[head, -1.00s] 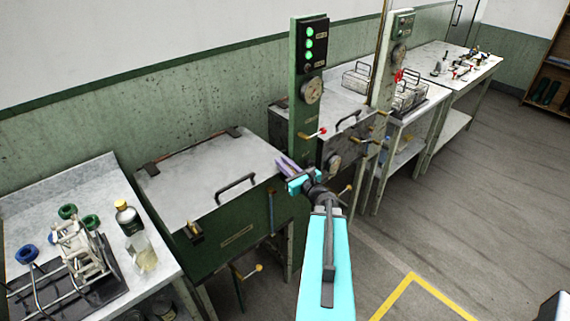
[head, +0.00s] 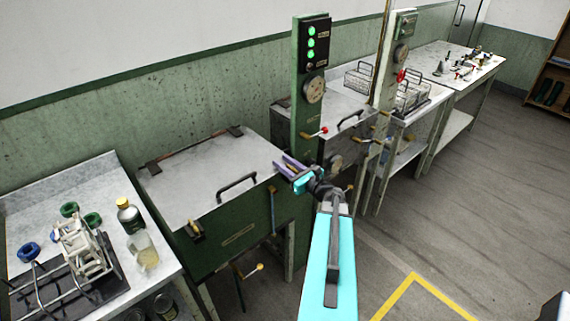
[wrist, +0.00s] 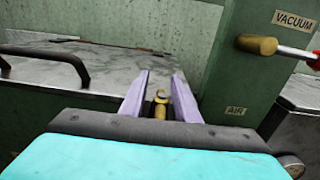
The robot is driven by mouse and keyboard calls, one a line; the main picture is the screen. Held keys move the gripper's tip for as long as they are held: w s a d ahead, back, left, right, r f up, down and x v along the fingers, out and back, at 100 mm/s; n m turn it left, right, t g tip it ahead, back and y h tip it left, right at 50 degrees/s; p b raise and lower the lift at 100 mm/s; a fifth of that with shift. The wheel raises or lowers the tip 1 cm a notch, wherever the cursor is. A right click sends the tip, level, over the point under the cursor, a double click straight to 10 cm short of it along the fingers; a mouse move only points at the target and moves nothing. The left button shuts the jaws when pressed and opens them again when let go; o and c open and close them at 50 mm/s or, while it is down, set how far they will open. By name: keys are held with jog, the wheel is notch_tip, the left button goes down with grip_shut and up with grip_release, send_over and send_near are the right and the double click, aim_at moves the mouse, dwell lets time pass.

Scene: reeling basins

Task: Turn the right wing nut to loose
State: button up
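The green basin with a grey lid (head: 215,175) stands left of the green column. Its left wing nut (head: 195,230) is brass and sits on the front near the lid's left corner. The right wing nut (head: 272,189) is a small brass piece near the lid's front right corner. In the wrist view a brass wing nut (wrist: 160,103) shows between the two lilac fingers, seemingly below their tips. I cannot tell whether they touch it. My gripper (head: 281,161) is open and empty above the basin's right front corner; it also shows in the wrist view (wrist: 160,75).
The green column (head: 307,110) with lit green lamps and a gauge rises close to the gripper's right. A red-tipped lever (head: 322,130) sticks out from it. The lid handle (head: 236,187) lies to the left. Open floor (head: 450,220) lies at right.

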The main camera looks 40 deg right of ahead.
jog(key=shift+s, duration=0.15)
jog(key=s+p, duration=0.1)
jog(key=s, duration=1.2)
jog(key=shift+s+a, duration=0.25)
jog(key=shift+a, duration=0.1)
dwell(0.7)
